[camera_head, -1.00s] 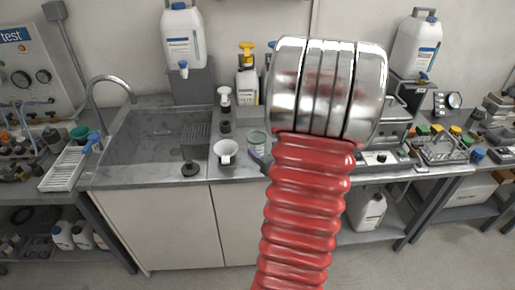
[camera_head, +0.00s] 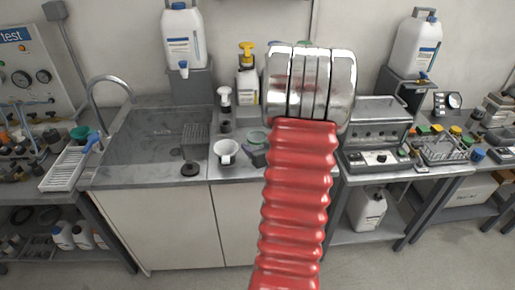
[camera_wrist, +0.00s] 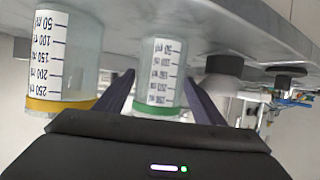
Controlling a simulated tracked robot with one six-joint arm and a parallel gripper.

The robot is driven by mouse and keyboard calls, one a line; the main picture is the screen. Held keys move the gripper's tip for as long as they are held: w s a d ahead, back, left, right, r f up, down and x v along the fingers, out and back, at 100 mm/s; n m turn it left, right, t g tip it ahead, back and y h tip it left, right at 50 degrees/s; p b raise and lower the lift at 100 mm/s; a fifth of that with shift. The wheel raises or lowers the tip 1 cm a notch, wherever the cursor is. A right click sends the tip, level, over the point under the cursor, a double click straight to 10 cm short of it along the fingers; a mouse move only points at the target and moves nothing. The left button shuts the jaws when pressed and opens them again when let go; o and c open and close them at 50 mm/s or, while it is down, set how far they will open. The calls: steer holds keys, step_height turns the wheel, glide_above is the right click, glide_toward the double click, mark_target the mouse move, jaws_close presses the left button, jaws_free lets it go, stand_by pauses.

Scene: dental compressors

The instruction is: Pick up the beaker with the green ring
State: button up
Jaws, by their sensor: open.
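The clear beaker with the green ring (camera_wrist: 162,60) shows in the wrist view, upside down in the picture, with a label of volume marks. My gripper (camera_wrist: 158,82) is open, with one dark finger on each side of it. I cannot tell whether either finger touches the glass. In the head view the beaker (camera_head: 256,136) stands on the counter, partly hidden by my arm and by a dark finger in front of it. A beaker with a yellow ring (camera_wrist: 62,55) stands close beside the left finger in the wrist view.
A dark bottle with a pump top (camera_head: 225,110) is behind the mug. The sink (camera_head: 155,135) lies farther left. A steel device (camera_head: 378,130) stands right of my arm.

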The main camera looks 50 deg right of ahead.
steer(key=shift+x, duration=2.45)
steer(key=shift+c, duration=0.7)
steer(key=c, duration=0.7)
steer(key=shift+o, duration=0.2)
steer(key=shift+r, duration=0.1)
step_height(320, 180, up, 10)
